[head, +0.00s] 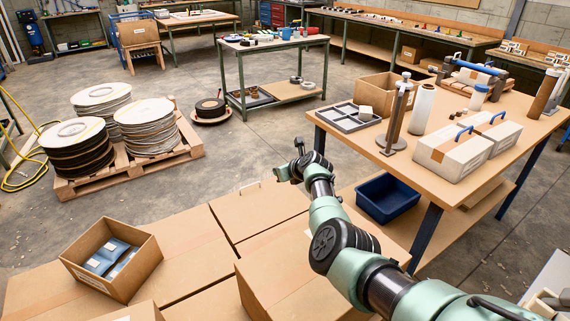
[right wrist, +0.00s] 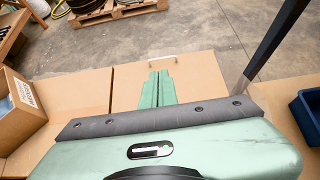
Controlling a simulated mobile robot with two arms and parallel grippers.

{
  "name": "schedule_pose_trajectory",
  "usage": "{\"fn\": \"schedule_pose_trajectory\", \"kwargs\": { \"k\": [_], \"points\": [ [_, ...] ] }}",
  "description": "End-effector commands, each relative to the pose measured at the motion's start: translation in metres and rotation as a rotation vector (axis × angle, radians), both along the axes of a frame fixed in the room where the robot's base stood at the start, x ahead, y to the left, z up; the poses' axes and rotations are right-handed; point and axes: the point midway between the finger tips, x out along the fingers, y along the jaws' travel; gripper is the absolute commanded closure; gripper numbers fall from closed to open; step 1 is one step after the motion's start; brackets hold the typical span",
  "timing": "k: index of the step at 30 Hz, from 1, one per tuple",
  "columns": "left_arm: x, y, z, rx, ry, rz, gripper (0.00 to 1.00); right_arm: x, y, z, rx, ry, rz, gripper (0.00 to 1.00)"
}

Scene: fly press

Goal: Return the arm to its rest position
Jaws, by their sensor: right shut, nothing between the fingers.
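My right arm reaches in from the lower right of the head view, over the cardboard boxes, and its gripper (head: 280,174) points left. In the right wrist view the green fingers (right wrist: 157,88) lie together, shut, with nothing between them. Beyond their tips is a closed cardboard box (right wrist: 195,80) with a pale handle (right wrist: 162,58). I cannot tell how high the gripper is above the box. My left gripper is not in view.
An open box of blue packets (head: 112,259) stands left of the arm. The packing table (head: 400,157) with rolls and cartons, and a blue bin (head: 388,199) beneath it, are close on the right. Floor (head: 225,160) is clear beyond, towards the reel pallet (head: 185,150).

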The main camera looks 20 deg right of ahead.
Motion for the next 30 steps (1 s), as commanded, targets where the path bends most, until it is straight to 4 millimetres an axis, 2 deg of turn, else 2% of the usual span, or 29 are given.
{"fn": "schedule_pose_trajectory", "kwargs": {
  "k": [1,7,15,23,30],
  "points": [
    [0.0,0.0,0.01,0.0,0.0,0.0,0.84,-0.005,0.0,0.007,-0.001,0.0,-0.001,1.0],
    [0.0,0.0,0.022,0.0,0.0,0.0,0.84,-0.024,-0.003,0.019,-0.001,0.0,-0.002,1.0],
    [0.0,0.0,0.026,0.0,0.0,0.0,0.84,-0.04,-0.006,0.029,-0.001,0.0,-0.002,1.0],
    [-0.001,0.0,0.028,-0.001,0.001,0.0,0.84,-0.042,-0.006,0.033,0.0,0.0,0.0,1.0],
    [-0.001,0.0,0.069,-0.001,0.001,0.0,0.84,-0.042,-0.006,0.073,-0.001,0.0,-0.001,1.0]
  ]
}}
